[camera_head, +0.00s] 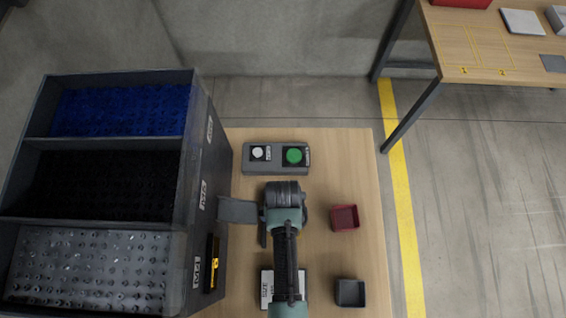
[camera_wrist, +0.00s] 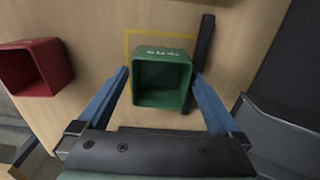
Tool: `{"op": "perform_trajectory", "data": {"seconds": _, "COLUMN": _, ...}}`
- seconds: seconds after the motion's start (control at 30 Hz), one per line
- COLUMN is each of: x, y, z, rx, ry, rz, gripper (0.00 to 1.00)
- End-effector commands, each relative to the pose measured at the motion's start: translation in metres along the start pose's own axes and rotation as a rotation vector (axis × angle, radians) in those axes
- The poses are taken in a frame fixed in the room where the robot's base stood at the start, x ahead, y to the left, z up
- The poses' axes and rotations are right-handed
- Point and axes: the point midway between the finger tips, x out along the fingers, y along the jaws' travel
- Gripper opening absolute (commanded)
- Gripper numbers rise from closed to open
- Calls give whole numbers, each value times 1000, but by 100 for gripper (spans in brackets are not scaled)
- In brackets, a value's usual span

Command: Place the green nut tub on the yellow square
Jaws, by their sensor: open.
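The green nut tub (camera_wrist: 162,101) is in the middle of the wrist view, open side up, with white lettering on its far rim. It appears empty. A yellow square outline (camera_wrist: 127,40) is on the wooden table around its far part; the tub hides the near part, so I cannot tell whether it lies fully inside. My gripper (camera_wrist: 160,76) is open, with one blue finger on each side of the tub. I cannot tell whether they touch it. In the head view my arm hides the tub and the square.
A red tub (camera_head: 345,218) and a dark tub (camera_head: 350,292) stand on the table's right side (camera_head: 325,260). A button box (camera_head: 276,158) is at the back. A large bin with blue, black and grey parts (camera_head: 195,240) stands left. A dark bar (camera_wrist: 204,45) lies beside the green tub.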

Motion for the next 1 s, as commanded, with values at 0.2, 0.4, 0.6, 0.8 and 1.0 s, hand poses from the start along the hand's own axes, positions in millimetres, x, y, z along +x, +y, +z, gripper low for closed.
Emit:
{"op": "perform_trajectory", "data": {"seconds": 0.2, "x": -22, "y": 0, "z": -1, "rx": 0, "ry": 3, "rz": 0, "gripper": 100}}
{"op": "perform_trajectory", "data": {"seconds": 0.4, "x": -63, "y": 0, "z": -1, "rx": 1, "ry": 5, "rz": 0, "gripper": 100}}
{"op": "perform_trajectory", "data": {"seconds": 0.6, "x": -100, "y": 0, "z": -2, "rx": 1, "ry": 5, "rz": -1, "gripper": 100}}
{"op": "perform_trajectory", "data": {"seconds": 0.8, "x": -121, "y": 0, "z": -3, "rx": 0, "ry": 9, "rz": -1, "gripper": 100}}
{"op": "perform_trajectory", "data": {"seconds": 1.0, "x": -175, "y": -8, "z": -76, "rx": 1, "ry": 281, "rz": -21, "gripper": 100}}
